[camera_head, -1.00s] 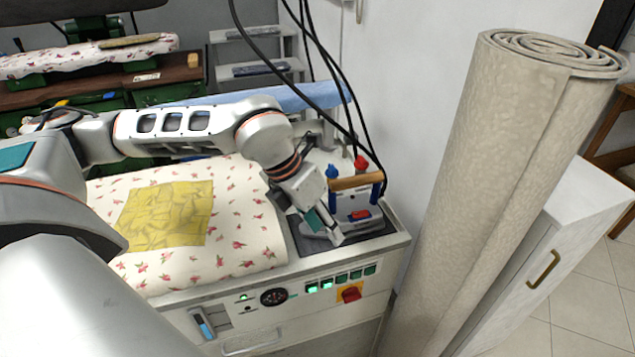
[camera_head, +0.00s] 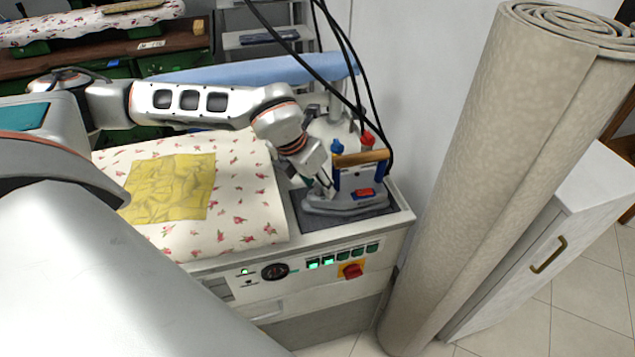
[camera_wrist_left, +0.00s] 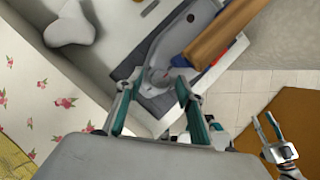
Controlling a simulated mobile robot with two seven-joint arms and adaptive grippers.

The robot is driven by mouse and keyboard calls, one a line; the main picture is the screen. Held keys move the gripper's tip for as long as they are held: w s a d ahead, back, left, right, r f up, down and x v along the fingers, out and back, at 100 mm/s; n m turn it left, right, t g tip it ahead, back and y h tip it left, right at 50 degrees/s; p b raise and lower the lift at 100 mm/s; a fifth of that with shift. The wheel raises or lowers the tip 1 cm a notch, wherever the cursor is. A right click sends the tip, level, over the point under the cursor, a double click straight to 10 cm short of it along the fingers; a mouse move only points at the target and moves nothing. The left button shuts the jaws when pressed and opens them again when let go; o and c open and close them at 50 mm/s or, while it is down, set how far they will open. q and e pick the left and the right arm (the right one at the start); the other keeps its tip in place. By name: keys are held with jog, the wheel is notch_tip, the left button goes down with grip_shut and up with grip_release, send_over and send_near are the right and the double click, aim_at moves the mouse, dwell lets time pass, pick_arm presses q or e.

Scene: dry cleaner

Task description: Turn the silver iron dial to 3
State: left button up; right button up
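The silver iron (camera_head: 338,207) stands on a dark pad (camera_head: 312,222) at the right end of the pressing table. It has a wooden handle (camera_head: 362,157) and a red switch (camera_head: 366,193). My left gripper (camera_head: 324,186) is low at the iron's left side. Contact and the dial's numbers cannot be made out. A small gripper-like shape at lower right there, probably my right gripper (camera_wrist_left: 268,130), is far from the iron.
A floral padded board (camera_head: 250,205) with a yellow cloth (camera_head: 172,186) lies left of the iron. Black cables (camera_head: 348,95) hang over it. The table front has green buttons and a red knob (camera_head: 352,270). A tall rolled carpet (camera_head: 480,170) stands to the right.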

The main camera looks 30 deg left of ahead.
pick_arm(q)
grip_shut()
dwell(0.3)
